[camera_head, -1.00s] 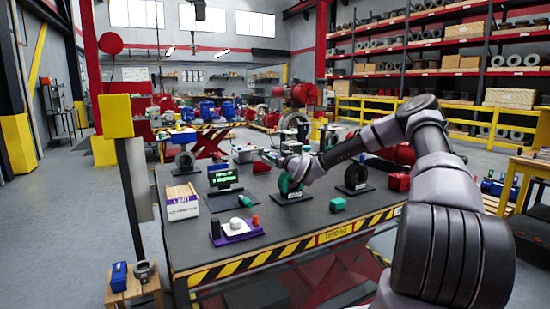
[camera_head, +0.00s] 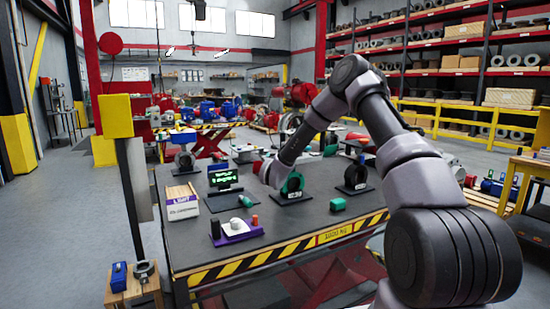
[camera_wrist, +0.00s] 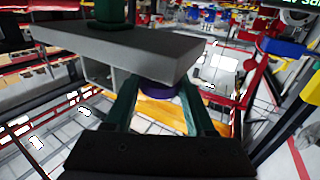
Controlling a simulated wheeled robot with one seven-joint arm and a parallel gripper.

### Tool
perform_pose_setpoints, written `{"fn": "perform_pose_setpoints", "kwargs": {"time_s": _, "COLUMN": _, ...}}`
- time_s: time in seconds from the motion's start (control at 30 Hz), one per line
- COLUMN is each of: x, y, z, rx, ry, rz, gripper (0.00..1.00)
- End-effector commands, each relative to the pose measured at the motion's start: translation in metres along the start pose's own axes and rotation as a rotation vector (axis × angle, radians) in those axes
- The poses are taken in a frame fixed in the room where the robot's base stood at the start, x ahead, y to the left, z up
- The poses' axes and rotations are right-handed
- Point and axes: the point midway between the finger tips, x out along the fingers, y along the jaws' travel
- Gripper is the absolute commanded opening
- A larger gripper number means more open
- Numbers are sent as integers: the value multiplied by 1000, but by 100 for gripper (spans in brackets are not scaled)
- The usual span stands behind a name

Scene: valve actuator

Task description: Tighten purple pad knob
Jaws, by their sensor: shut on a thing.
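In the wrist view, my gripper (camera_wrist: 158,92) has its two teal fingers on either side of a round, dark purple knob (camera_wrist: 161,88) and is shut on it. The knob sits under a grey slab (camera_wrist: 125,52), which partly hides it. A green cylinder (camera_wrist: 110,14) stands on the slab. In the head view, my gripper's end (camera_head: 268,178) is at the left side of a green ring valve (camera_head: 292,184) on a black stand; the fingers and knob cannot be made out there. A purple pad (camera_head: 238,236) lies on the table's front left.
The black table (camera_head: 275,246) has a striped front edge. A white object, a black cylinder and an orange cylinder stand on the purple pad.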

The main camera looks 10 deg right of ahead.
Motion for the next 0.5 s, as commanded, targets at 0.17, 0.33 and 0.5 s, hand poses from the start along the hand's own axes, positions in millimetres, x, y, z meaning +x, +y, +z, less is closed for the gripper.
{"fn": "perform_pose_setpoints", "kwargs": {"time_s": 0.17, "x": 0, "y": -6, "z": -3, "rx": -2, "ry": 7, "rz": 133, "gripper": 0}}
{"fn": "perform_pose_setpoints", "kwargs": {"time_s": 0.33, "x": 0, "y": -5, "z": -2, "rx": 0, "ry": 6, "rz": 275, "gripper": 0}}
{"fn": "perform_pose_setpoints", "kwargs": {"time_s": 0.5, "x": 0, "y": -5, "z": -1, "rx": 2, "ry": 5, "rz": 435, "gripper": 0}}
